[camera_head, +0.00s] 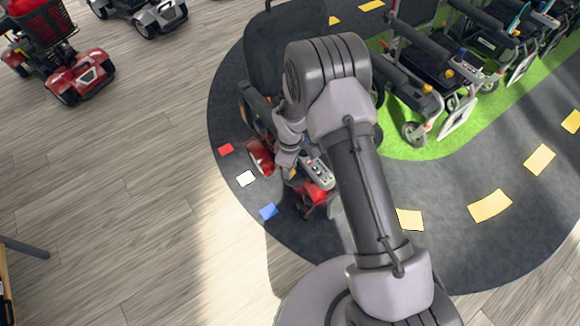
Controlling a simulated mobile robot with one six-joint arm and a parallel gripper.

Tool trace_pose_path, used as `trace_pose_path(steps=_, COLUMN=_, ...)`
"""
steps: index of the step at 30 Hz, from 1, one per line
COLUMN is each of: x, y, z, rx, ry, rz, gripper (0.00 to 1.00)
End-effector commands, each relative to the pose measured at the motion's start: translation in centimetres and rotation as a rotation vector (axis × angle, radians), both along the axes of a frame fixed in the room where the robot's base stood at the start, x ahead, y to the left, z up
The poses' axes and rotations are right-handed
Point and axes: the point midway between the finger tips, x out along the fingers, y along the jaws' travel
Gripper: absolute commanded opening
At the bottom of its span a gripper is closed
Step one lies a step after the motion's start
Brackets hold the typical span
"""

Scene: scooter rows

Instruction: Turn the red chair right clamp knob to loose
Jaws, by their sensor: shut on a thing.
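The red chair (313,195) stands on the dark mat in the middle, partly hidden behind my arm. Its tall black backrest (280,45) rises at the top, and a grey control panel (318,172) with small buttons shows beside my wrist. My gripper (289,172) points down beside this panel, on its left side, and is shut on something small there. The clamp knob is at the fingertips and mostly hidden; its turn position cannot be told.
A red scooter (75,75) with a basket is at top left. The wooden floor (130,200) at left is clear.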

Motion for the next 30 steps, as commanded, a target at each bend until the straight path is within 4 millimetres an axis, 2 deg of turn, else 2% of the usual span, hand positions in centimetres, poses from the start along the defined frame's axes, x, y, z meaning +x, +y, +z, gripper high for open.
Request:
trace_pose_path(steps=18, x=-0.02, y=-0.02, z=-0.01, rx=0.000, ry=0.000, rz=0.039, gripper=0.00)
trace_pose_path(steps=19, x=-0.02, y=-0.02, z=-0.01, rx=0.000, ry=0.000, rz=0.039, gripper=0.33)
trace_pose_path(steps=22, x=-0.01, y=-0.02, z=-0.01, rx=0.000, ry=0.000, rz=0.039, gripper=0.52)
trace_pose_path(steps=30, x=0.01, y=-0.01, z=-0.02, rx=0.000, ry=0.000, rz=0.028, gripper=0.53)
